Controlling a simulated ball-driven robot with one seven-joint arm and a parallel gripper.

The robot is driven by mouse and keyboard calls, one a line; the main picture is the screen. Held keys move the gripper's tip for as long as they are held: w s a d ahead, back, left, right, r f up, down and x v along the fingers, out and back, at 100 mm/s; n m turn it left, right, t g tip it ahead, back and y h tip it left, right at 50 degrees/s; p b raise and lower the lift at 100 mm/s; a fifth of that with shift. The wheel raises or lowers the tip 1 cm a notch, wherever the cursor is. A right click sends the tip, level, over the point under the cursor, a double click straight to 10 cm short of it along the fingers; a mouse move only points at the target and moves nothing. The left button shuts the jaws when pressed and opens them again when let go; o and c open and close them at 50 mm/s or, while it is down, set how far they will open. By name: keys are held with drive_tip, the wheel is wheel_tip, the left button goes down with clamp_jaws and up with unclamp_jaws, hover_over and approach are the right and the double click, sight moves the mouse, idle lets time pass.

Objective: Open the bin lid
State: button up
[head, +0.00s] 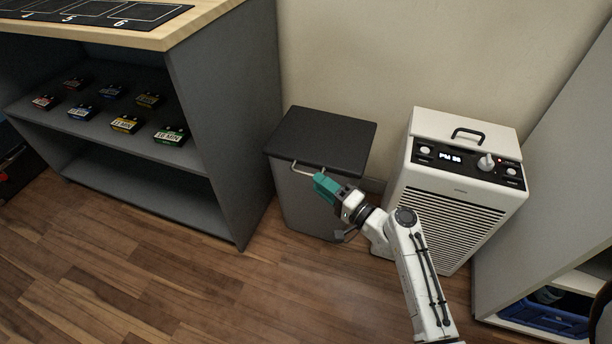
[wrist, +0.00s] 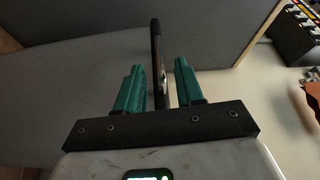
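The bin (head: 305,205) is a grey box with a dark flat lid (head: 325,138), which lies level and closed on top. A pale bar handle (head: 300,170) sticks out from the lid's front edge. My teal-fingered gripper (head: 318,178) is at the right part of this handle in the head view. In the wrist view my gripper (wrist: 161,85) is open, its fingers spread on either side of a thin dark edge, likely the lid's, and a small bright piece. Gaps show beside both fingers. Contact with the handle cannot be told.
A grey shelf unit (head: 222,130) with small labelled boxes stands left of the bin. A white air unit (head: 455,185) stands close on its right, near my arm. The wall (head: 350,50) is right behind. Wooden floor (head: 180,290) is free in front.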

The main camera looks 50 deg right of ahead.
sight(306, 173)
drive_tip(key=w, duration=0.6)
drive_tip(key=shift+r+b, duration=0.2)
drive_tip(key=shift+b, duration=0.15)
clamp_jaws()
